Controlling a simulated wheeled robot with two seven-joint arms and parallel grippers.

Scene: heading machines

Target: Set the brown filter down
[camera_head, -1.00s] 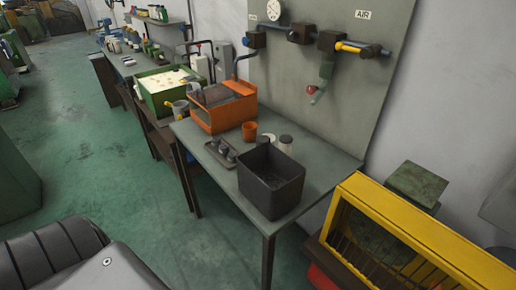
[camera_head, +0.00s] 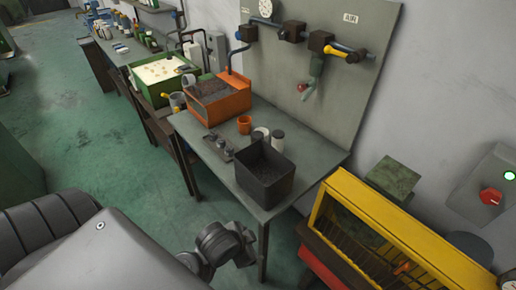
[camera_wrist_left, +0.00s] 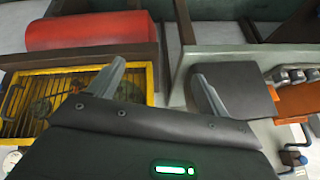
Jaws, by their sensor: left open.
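I cannot make out a thing that is clearly the brown filter. A small orange-brown cup-shaped piece (camera_head: 244,124) stands on the grey bench (camera_head: 310,149), in front of the orange box. My left gripper (camera_head: 242,246) is low in front of the bench, near its front leg. In the left wrist view its two fingers (camera_wrist_left: 158,88) are spread, with nothing between them. The dark open bin (camera_head: 265,173) is on the bench's near end; it also shows in the left wrist view (camera_wrist_left: 240,75), beyond the right finger. My right gripper is not in view.
On the bench are an orange box (camera_head: 228,104), a dark tray with small grey parts (camera_head: 217,148) and two pale-and-dark cylinders (camera_head: 277,140). A yellow cage (camera_head: 343,185) stands right of the bench. Green floor (camera_head: 110,150) is open at left.

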